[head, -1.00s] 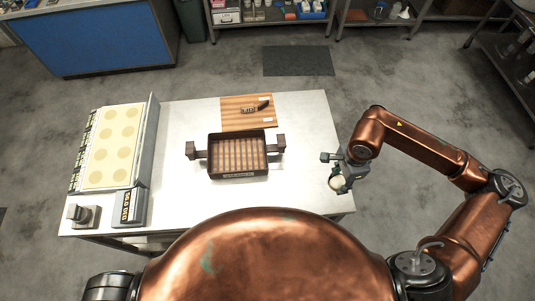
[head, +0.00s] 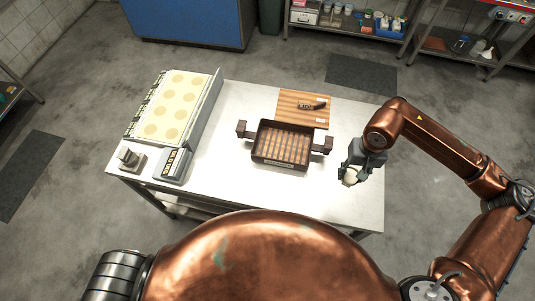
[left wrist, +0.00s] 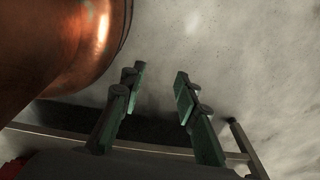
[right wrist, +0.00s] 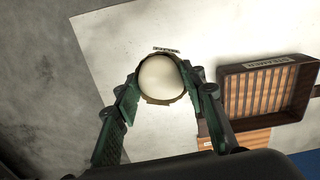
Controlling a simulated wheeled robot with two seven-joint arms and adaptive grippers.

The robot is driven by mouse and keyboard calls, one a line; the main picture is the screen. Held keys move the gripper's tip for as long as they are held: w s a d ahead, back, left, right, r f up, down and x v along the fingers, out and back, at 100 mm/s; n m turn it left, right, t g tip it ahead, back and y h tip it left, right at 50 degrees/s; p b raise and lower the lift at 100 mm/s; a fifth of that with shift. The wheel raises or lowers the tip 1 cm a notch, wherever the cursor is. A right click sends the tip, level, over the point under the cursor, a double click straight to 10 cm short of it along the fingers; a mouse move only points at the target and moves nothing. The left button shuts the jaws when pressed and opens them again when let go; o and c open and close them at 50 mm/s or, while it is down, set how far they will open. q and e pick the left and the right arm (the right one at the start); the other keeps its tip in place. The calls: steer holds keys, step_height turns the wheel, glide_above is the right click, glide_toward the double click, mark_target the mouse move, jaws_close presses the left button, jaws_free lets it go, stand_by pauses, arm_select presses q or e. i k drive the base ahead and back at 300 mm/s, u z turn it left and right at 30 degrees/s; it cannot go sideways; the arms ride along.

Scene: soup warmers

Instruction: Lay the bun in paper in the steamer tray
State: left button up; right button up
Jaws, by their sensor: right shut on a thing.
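The bun in paper (right wrist: 161,78) is a round pale bun with a brown paper edge, held between the green fingers of my right gripper (right wrist: 160,88) in the right wrist view. In the head view the bun (head: 349,178) shows below my right gripper (head: 354,174), over the right part of the table. The steamer tray (head: 258,150) is a dark rectangular box with a slatted bottom and two side handles. It stands left of the bun, and its slats look empty. My left gripper (left wrist: 158,95) is open and empty in the left wrist view, over grey floor.
A wooden board (head: 318,121) with a dark-handled tool lies behind the tray. A cream panel with round spots (head: 176,104) and a small dark sign box (head: 173,165) stand at the table's left. White table top (head: 222,150) is clear left of the tray.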

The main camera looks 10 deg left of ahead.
mark_target(283, 148)
steer(key=u, duration=0.35)
steer(key=k, duration=0.4)
steer(key=u, duration=1.1)
steer(key=i, duration=0.95)
steer(key=z, duration=0.6)
